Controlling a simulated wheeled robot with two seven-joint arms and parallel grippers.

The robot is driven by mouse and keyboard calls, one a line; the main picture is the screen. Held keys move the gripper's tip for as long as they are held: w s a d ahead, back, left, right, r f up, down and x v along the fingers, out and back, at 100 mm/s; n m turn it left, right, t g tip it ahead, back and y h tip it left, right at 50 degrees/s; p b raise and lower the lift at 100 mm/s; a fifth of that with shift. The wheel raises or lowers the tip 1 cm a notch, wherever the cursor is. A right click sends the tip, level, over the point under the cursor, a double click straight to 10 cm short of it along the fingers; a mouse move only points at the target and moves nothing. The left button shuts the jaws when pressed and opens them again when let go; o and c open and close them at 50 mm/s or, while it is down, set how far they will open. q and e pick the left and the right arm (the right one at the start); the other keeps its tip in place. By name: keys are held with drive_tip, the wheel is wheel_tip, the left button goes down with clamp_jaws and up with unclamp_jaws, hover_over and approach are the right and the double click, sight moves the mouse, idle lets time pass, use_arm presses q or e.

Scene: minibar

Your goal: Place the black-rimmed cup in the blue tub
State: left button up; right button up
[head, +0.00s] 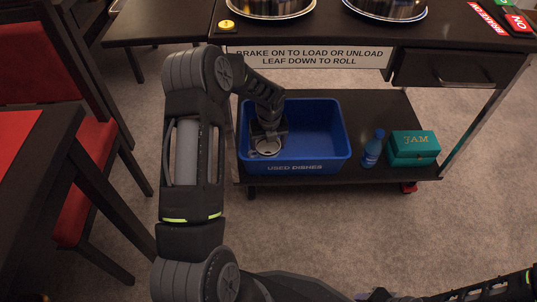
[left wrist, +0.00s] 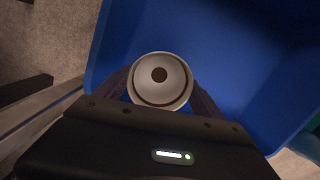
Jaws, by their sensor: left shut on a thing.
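The blue tub (head: 335,150), marked "USED DISHES", stands on the cart's lower shelf; its blue floor and walls fill much of the left wrist view (left wrist: 240,75). My left gripper (head: 267,138) reaches down inside the tub's left part. It is shut on a pale cup (head: 266,148), whose open top faces up near the tub's front wall. In the left wrist view the cup (left wrist: 160,66) shows a whitish round inside with a dark ring and brown centre, between the fingers. Whether its base touches the tub floor is hidden. My right arm shows only partly along the bottom right edge.
A blue bottle (head: 373,149) and a teal box (head: 413,146) stand right of the tub on the lower shelf (head: 380,110). The cart's upper top with a sign (head: 310,57) and drawer (head: 459,69) overhangs behind. A red chair (head: 85,150) and dark table stand left.

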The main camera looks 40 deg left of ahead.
use_arm(q)
drive_tip(key=shift+f+b, duration=1.05)
drive_tip(key=shift+f, duration=1.45)
drive_tip(key=shift+f, duration=0.2)
drive_tip(key=o, duration=1.5)
drive_tip(key=shift+r, duration=0.15)
drive_tip(key=shift+s+d+r+p, duration=0.2)
drive_tip(key=shift+r+p, duration=0.55)
drive_tip(key=shift+r, duration=1.25)
drive_tip(key=shift+s+d+r+p, duration=0.15)
drive_tip(key=shift+r+p, duration=0.6)
drive_tip(key=shift+r, duration=1.25)
drive_tip(key=shift+s+d+r+p, duration=0.2)
drive_tip(key=shift+r+p, duration=0.55)
drive_tip(key=shift+r, duration=1.25)
drive_tip(key=shift+w, duration=0.1)
